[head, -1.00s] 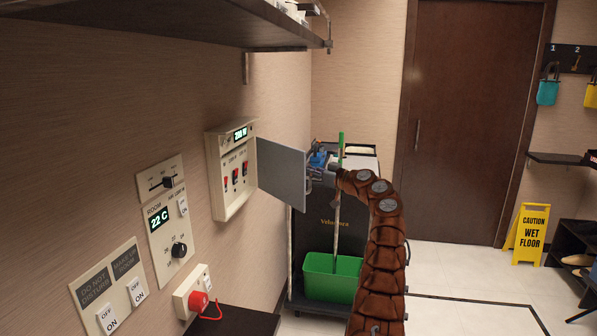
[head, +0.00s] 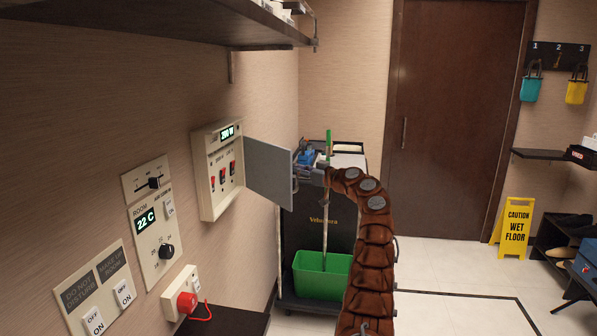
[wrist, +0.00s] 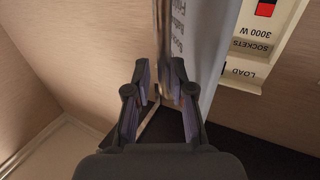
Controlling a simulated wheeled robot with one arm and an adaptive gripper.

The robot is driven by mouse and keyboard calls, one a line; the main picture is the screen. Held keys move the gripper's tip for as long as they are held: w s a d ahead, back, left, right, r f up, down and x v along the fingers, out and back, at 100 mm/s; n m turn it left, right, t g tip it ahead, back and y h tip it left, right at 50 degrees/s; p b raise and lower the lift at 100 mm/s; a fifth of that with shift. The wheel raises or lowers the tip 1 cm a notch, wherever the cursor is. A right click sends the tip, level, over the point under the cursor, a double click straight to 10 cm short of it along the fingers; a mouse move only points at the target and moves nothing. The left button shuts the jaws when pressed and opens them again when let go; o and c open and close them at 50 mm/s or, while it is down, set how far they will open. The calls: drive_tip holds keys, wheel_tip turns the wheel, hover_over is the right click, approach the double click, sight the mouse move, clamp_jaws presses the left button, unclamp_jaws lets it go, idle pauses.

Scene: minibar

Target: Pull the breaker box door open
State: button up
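The breaker box (head: 207,195) is a cream panel on the left wall, with several red switches and a lit display. Its grey door (head: 268,172) stands wide open, swung out from the wall. My gripper (head: 300,172) is at the door's free edge. In the wrist view, my two fingers (wrist: 160,68) lie either side of an upright metal bar (wrist: 161,30), which looks like the door's handle. The grey door (wrist: 205,40) is just right of it. The fingers are apart, but I cannot tell whether they press on the bar.
A dark cart (head: 330,222) with a green bucket (head: 321,275) stands behind my arm. A dark shelf (head: 170,25) overhangs the box. A yellow wet-floor sign (head: 514,222) stands at the right. The light floor (head: 440,268) right of my arm is clear.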

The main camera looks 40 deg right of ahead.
drive_tip(key=v, duration=1.1)
drive_tip(key=shift+s, duration=0.35)
